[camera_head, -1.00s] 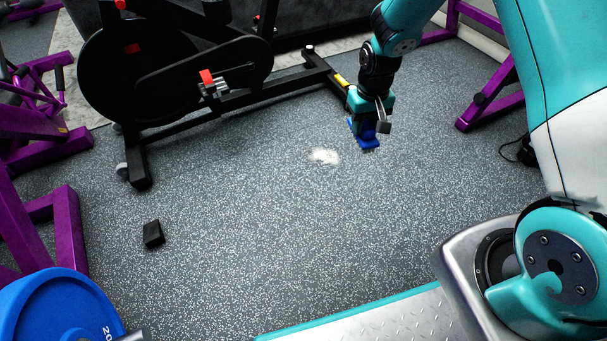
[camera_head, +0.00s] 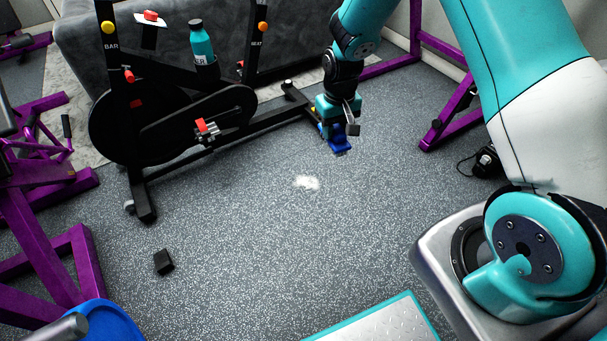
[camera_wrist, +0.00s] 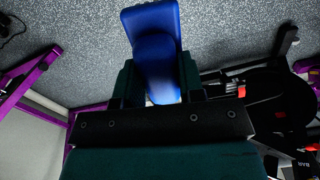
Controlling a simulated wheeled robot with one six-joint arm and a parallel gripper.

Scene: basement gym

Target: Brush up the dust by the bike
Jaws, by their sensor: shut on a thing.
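A patch of pale dust (camera_head: 306,182) lies on the speckled grey floor in front of the exercise bike (camera_head: 170,120). My gripper (camera_head: 343,125) is shut on a blue brush (camera_head: 339,145), which points downward just above and right of the dust in the head view. I cannot tell whether the brush touches the floor. In the wrist view the brush (camera_wrist: 152,28) sits between the two dark fingers of my gripper (camera_wrist: 157,80). The dust is not visible there, and the bristles are hidden.
A small black block (camera_head: 163,262) lies on the floor at lower left. Purple frames stand at left (camera_head: 60,270) and right (camera_head: 452,115). A blue weight plate (camera_head: 105,322) is at the bottom left. A teal bottle (camera_head: 203,45) sits on the bike. Floor around the dust is clear.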

